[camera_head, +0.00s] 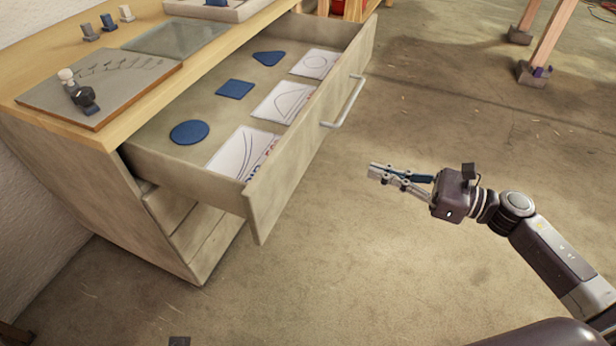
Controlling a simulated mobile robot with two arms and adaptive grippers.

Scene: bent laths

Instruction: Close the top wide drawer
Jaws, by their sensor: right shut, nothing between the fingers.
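The top wide drawer (267,208) of a wooden cabinet (75,185) is pulled well out. A metal bar handle (345,103) is on its front panel. Inside lie a blue disc (189,132), a blue square (234,89), a blue triangle-like piece (269,58) and white sheets with drawn lines (285,101). My right gripper (373,172) is shut and empty, in front of the drawer and apart from it, to the lower right of the handle. My left gripper is not in view.
The cabinet top holds a board with a small figure (125,93), a glass-like plate (177,38), small blocks (108,22) and a light tray (215,8). Wooden legs (550,42) stand at the upper right. The concrete floor before the drawer is mostly clear.

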